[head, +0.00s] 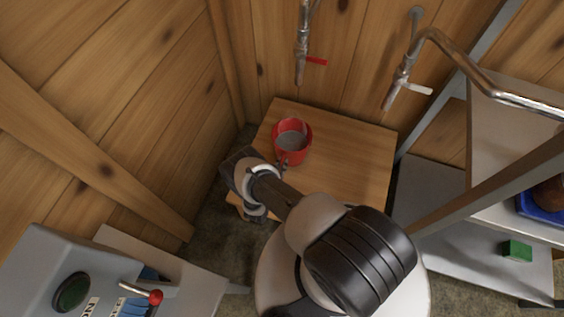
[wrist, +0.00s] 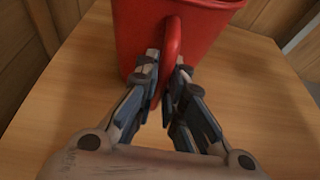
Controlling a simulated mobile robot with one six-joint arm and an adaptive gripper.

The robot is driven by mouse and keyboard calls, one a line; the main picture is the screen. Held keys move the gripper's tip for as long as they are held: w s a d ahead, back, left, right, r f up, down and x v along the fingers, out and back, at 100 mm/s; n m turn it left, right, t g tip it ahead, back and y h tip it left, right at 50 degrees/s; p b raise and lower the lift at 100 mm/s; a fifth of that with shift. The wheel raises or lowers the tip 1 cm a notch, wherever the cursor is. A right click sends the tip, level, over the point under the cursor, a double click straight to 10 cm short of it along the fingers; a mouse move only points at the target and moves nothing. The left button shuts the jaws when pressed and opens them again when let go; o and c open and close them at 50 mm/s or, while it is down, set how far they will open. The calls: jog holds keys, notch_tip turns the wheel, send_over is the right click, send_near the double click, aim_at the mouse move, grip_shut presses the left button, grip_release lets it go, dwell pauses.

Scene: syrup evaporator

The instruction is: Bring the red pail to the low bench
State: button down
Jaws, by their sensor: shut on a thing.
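The red pail (head: 305,151) stands upright on the low wooden bench (head: 352,172), near its back left corner, with grey contents showing inside. In the wrist view the red pail (wrist: 205,40) fills the top middle, with its handle toward me. My gripper (wrist: 168,80) is shut on that handle, one finger on each side. In the head view my gripper (head: 282,165) reaches the pail's near side, partly hidden by my arm. The bench top (wrist: 265,100) spreads around the pail. The pail's base is partly hidden by my fingers.
A tap with a red lever (head: 316,62) hangs on the plank wall behind the pail. Another tap with a white lever (head: 418,89) is to its right. Metal shelving (head: 435,190) with a green block (head: 517,250) stands right. A grey control box (head: 50,275) is at lower left.

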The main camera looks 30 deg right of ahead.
jog(key=s+a, duration=1)
jog(key=s, duration=0.5)
jog(key=shift+a+b, duration=0.2)
jog(key=shift+b, duration=0.2)
dwell(1.5)
jog(key=shift+s+d, duration=0.1)
jog(key=shift+s, duration=0.1)
dwell(0.3)
jog(key=c, duration=1.6)
grip_release()
jog(key=w+r+m+g, duration=0.25)
jog(key=r+m, duration=0.25)
jog(key=r, duration=0.7)
jog(key=w+r+m+g+h, duration=0.1)
jog(key=r+m+g, duration=0.25)
jog(key=r, duration=0.95)
jog(key=w+r+m+g, duration=0.2)
jog(key=r+m, duration=0.3)
jog(key=r, duration=0.7)
jog(key=s+r+m+t+y, duration=0.1)
jog(key=s+r+m+y, duration=0.4)
jog(key=r, duration=0.7)
jog(key=s+r+m+t+y, duration=0.2)
jog(key=s+r+m+y, duration=0.4)
jog(key=r, duration=0.7)
jog(key=s+d+m, duration=0.1)
jog(key=s+m, duration=0.1)
jog(key=shift+s, duration=0.35)
